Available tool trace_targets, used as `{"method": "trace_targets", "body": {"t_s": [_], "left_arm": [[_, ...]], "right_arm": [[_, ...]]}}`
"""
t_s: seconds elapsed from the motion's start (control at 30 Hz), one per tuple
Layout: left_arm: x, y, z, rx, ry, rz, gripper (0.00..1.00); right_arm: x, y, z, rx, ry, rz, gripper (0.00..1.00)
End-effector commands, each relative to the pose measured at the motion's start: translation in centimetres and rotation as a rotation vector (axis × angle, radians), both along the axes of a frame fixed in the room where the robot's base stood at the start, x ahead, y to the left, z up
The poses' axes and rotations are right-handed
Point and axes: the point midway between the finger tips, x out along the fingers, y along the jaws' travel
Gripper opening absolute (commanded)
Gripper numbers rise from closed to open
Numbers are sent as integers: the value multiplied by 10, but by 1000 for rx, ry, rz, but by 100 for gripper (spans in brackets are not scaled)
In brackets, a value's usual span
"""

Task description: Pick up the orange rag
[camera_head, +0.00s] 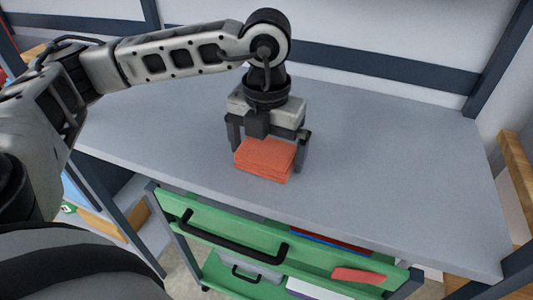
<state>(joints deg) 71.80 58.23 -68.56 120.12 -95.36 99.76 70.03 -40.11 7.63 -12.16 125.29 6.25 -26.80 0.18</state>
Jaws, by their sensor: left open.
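The orange rag (264,158) is a folded, layered stack lying on the grey tabletop (400,170), near the table's front edge. My left gripper (267,155) points down over it, with one finger at the rag's left side and the other at its right side. The fingers are open and straddle the rag. The gripper body hides the rag's back part, and I cannot tell whether the fingers touch it. My right gripper is not in view.
Below the front edge is a green drawer cabinet (215,243) with black handles. An orange-red item (358,276) shows in an open part of it. The tabletop right of the gripper is clear. A wooden piece (517,165) stands at the far right.

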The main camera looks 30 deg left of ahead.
Motion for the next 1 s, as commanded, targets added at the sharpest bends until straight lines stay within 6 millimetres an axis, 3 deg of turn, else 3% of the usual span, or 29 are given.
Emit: {"method": "trace_targets", "body": {"t_s": [0.23,0.27,0.37,0.4,0.77,1.0], "left_arm": [[0,0,-3,-1,0,0,100],[0,0,-3,-1,0,0,97],[0,0,-3,-1,0,0,69],[0,0,-3,-1,0,0,68],[0,0,1,-1,-2,1,68],[1,-1,28,-2,-4,1,68]], "right_arm": [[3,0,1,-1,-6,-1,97],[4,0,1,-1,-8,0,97],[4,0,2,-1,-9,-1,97],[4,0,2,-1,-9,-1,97],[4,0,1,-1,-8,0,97],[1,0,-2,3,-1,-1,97]]}}
